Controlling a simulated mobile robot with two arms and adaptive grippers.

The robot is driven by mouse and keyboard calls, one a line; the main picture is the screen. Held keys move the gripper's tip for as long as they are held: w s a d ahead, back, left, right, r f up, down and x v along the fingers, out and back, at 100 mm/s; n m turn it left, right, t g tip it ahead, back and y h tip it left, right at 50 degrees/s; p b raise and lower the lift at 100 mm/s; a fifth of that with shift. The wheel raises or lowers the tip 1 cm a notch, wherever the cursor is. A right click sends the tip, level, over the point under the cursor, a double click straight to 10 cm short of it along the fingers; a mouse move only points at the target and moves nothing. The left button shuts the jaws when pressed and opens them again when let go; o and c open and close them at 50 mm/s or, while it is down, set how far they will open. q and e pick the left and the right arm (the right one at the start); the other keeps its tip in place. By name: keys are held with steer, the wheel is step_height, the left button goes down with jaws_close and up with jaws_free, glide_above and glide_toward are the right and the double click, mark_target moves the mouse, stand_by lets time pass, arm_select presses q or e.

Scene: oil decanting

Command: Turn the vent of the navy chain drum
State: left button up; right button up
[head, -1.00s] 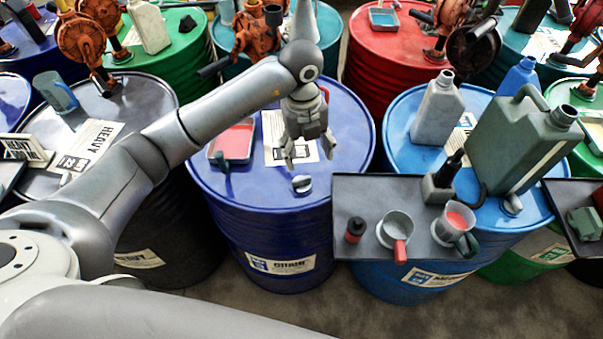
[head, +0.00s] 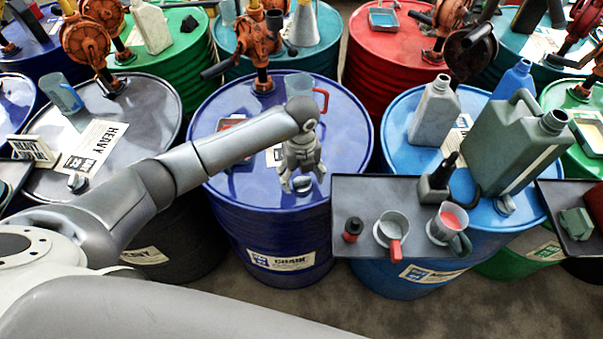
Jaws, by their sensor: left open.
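The navy chain drum (head: 270,226) stands in the middle of the head view, with a white "CHAIN" label (head: 281,260) on its front. Its vent, a small silvery cap (head: 303,184), sits near the front edge of the drum top. My left gripper (head: 302,186) points down right over the vent, fingers spread on either side of it. The fingers are open; I cannot tell whether they touch the cap. The gripper and forearm hide part of the drum top. My right gripper is not in view.
A grey tray (head: 345,212) with a red-handled cup (head: 392,230), a measuring jug (head: 448,222) and a small bottle sits close right of the vent. A clear jug (head: 299,84) and a rusty pump (head: 262,45) stand at the drum's back. Other drums crowd around.

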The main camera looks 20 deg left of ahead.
arm_select(q)
steer(key=c, duration=1)
steer(key=m+b, duration=0.2)
steer(key=b, duration=0.1)
steer(key=shift+w+f+m, duration=0.1)
steer(key=shift+f+m, duration=0.05)
steer(key=shift+m, duration=0.25)
steer(key=m+b, duration=1.1)
steer(key=b, duration=0.1)
steer(key=shift+m+b, duration=0.4)
steer(key=shift+d+r+m+b, duration=0.1)
steer(key=shift+r+m+b, duration=0.1)
steer(key=shift+m+b, duration=1.5)
